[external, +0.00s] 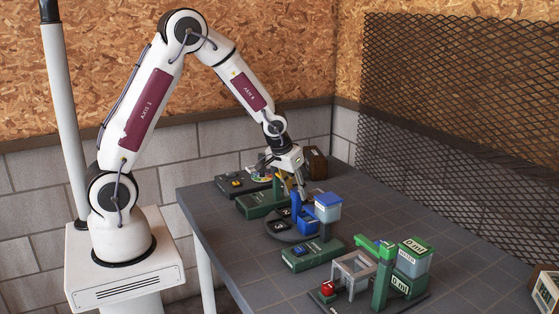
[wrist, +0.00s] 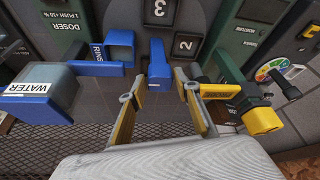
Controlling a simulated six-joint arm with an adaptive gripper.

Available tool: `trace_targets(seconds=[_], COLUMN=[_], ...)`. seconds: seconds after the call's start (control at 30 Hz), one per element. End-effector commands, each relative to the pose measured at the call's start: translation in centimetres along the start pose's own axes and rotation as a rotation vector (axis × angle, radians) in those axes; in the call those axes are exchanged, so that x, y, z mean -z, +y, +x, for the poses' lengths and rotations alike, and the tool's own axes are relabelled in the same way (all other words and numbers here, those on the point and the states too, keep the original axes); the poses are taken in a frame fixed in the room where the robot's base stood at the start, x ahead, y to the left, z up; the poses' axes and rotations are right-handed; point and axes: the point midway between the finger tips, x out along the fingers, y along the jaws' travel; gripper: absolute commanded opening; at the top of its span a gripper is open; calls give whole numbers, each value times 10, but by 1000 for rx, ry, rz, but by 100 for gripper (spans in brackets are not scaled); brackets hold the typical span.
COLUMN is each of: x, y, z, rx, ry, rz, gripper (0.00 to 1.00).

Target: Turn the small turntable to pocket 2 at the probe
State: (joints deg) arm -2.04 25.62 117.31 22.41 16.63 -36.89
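The small turntable (external: 281,236) is a dark disc on the table; number plates 3 (wrist: 160,10) and 2 (wrist: 185,44) show on it in the wrist view. An upright blue post (wrist: 159,68) stands by the plates. My gripper (wrist: 159,74) is open, with its yellow-padded fingers on either side of the post and gaps visible between. In the external view my gripper (external: 301,190) is low over the far side of the turntable.
Green units (external: 263,203) and (external: 313,258) flank the turntable. A grey stand (external: 353,268) and green dispenser (external: 381,285) stand nearer.

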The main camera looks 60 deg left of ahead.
Motion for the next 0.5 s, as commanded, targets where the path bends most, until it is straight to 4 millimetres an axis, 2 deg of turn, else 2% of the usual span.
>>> trace_targets(seconds=[0.5], x=[0], y=[-1], z=[0], rx=[-39], ry=[0], rz=[93], gripper=[32])
